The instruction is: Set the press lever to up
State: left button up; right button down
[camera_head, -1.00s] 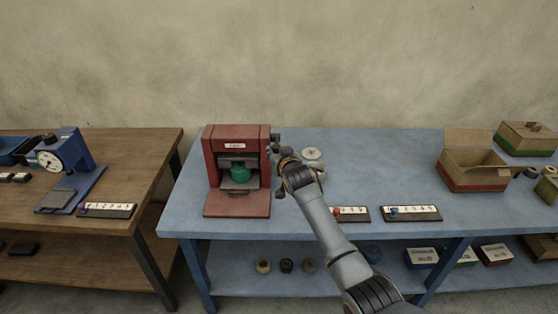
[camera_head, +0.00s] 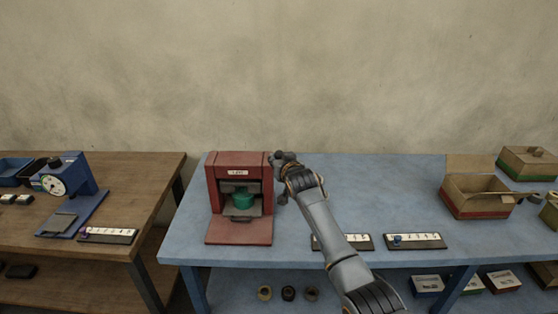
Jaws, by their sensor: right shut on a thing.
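The red press (camera_head: 211,190) stands on the blue table, with a green roll (camera_head: 243,197) inside its opening. My right gripper (camera_head: 279,160) is at the upper right side of the press and is shut on the press lever. The gripper covers most of the lever, so only dark parts beside the press show and its exact angle is hard to see. My left gripper is not in view.
The blue table (camera_head: 405,185) has free room right of my arm. Two numbered slider strips (camera_head: 415,241) lie near its front edge, one partly behind my arm. An open box (camera_head: 476,205) stands at right. A blue gauge device (camera_head: 75,180) stands on the wooden table.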

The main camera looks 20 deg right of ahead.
jog(key=shift+r, duration=0.25)
jog(key=c, duration=1)
grip_release()
jog(key=shift+f, duration=0.1)
jog(key=shift+c, duration=0.2)
jog(key=shift+f, duration=0.1)
jog(key=v, duration=1.2)
